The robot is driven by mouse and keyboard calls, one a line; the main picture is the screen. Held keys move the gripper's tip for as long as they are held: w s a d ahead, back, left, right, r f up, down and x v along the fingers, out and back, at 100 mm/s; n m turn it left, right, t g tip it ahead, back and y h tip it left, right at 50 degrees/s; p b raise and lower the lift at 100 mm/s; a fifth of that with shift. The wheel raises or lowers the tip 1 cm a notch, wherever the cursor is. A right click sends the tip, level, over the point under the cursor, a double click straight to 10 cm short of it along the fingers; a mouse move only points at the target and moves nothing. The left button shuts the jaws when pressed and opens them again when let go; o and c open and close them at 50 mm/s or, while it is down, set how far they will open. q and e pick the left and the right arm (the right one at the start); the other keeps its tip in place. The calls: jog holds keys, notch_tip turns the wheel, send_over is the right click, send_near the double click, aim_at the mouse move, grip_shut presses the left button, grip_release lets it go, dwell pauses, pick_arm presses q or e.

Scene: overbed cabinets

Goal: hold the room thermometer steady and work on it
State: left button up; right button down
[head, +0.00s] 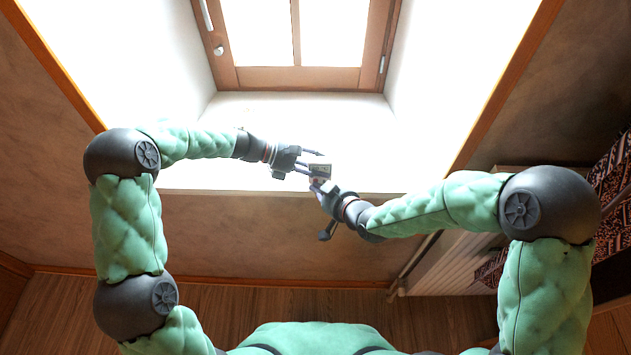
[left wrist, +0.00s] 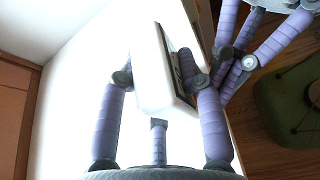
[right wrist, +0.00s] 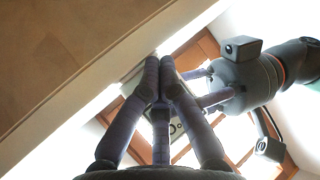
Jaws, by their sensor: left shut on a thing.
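The room thermometer is a small white box with a darker face. It shows in the head view (head: 320,171) in front of the window recess and large in the left wrist view (left wrist: 152,75). My left gripper (head: 308,162) is shut on it, a finger on either side. My right gripper (head: 316,184) is just below the thermometer in the head view. Its two fingertips meet in the right wrist view (right wrist: 160,64), with the thermometer partly hidden behind them. I cannot tell whether they touch it.
A bright window (head: 298,40) with a wooden frame stands behind, above a white sill (head: 225,179). A pale radiator (head: 445,263) is at the lower right, beside a patterned curtain or cloth (head: 612,180). The wooden floor (head: 200,306) lies below.

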jog(key=shift+s, duration=0.75)
jog(key=shift+s, duration=2.5)
pick_arm(q)
jog(key=o, duration=1.2)
jog(key=shift+o, duration=0.2)
